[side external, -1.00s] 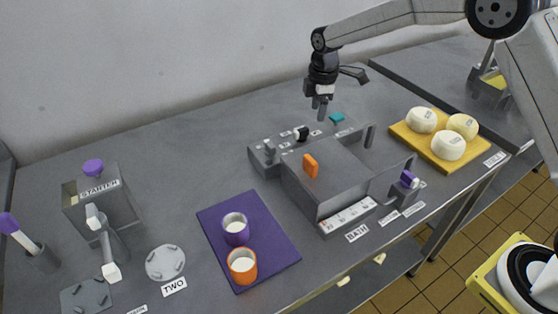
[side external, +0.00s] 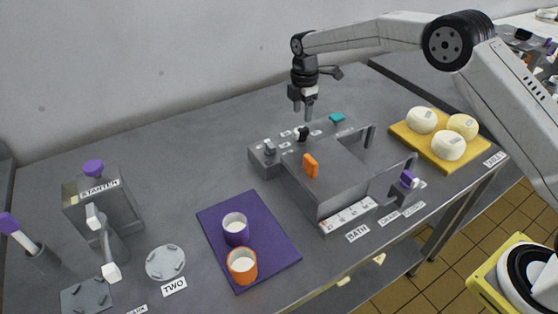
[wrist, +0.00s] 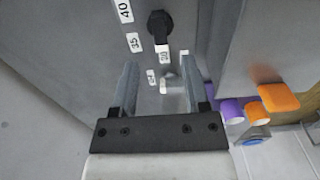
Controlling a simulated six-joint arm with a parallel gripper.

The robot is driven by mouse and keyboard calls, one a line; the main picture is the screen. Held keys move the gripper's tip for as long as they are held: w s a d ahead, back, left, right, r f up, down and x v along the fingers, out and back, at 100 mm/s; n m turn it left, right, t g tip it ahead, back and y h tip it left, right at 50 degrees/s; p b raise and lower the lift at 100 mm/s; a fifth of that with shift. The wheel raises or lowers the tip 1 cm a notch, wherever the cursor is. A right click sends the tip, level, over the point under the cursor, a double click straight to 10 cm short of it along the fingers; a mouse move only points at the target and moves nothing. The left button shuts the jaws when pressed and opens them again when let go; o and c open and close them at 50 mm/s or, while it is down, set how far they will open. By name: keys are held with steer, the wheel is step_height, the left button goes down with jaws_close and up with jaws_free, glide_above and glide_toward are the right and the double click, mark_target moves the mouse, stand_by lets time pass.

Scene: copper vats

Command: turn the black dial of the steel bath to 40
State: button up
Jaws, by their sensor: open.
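The steel bath (side external: 330,180) stands at the right of the middle of the bench, with a control block on its back left side. The black dial (side external: 301,133) is on that block. In the wrist view the black dial (wrist: 160,27) is ahead of the fingertips, its bar pointing down the picture towards the 30 label (wrist: 164,54). The 35 label (wrist: 135,42) and the 40 label (wrist: 124,9) are to its left. My gripper (side external: 304,111) is open and empty, pointing down above the dial and apart from it. It also shows in the wrist view (wrist: 160,78).
A pale grey knob (wrist: 170,83) lies between my fingers in the wrist view, lower than the dial. An orange handle (side external: 310,165) stands up from the bath. A teal piece (side external: 337,118) is behind the block. A purple mat (side external: 270,228) with two cups is at the left front.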

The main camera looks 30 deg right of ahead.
mark_target(301, 130)
steer(key=shift+f, duration=3.25)
jaws_close()
